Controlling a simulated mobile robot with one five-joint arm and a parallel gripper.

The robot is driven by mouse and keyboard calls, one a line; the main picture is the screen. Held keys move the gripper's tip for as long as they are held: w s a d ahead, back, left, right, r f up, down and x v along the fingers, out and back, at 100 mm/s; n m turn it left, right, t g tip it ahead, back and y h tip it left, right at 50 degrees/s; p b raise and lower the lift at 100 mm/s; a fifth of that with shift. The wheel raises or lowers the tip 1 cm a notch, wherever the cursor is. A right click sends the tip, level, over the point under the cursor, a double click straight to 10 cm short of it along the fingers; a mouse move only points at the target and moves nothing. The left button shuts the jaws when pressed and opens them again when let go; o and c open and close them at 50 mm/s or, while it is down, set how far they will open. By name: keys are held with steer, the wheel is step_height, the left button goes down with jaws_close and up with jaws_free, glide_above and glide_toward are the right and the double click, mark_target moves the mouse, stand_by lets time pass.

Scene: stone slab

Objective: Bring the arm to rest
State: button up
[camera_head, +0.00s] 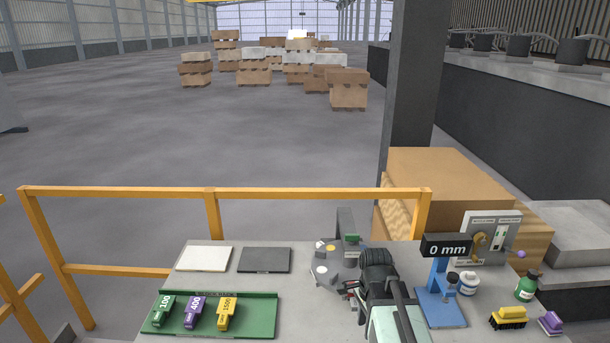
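My arm (378,277) reaches up over the lower middle of the grey stone slab (306,304), with its dark joint uppermost. My gripper (350,292) is small in view, just left of that joint and low near the slab. Dark and red parts show there, partly covered by the arm. I cannot tell whether its fingers are open or shut, or whether it holds anything.
A green tray (262,317) holds blocks marked 100, 400 and 1500. White (204,258) and dark (265,259) plates lie behind it. A grey post (347,232) stands behind my arm. A blue gauge stand (440,290) reading "0 mm", bottles and a yellow brush (508,317) are right.

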steer(key=s+f+n, duration=0.1)
steer(key=n, duration=0.4)
steer(key=s+f+n+b, duration=0.1)
steer(key=f+n, duration=0.1)
steer(key=n, duration=0.3)
steer(key=s+f+n+b, duration=0.1)
steer(key=f+n, duration=0.1)
steer(key=n, duration=0.2)
steer(key=shift+s+a+n, duration=0.1)
steer(key=shift+a+n, duration=0.1)
steer(key=shift+n, duration=0.2)
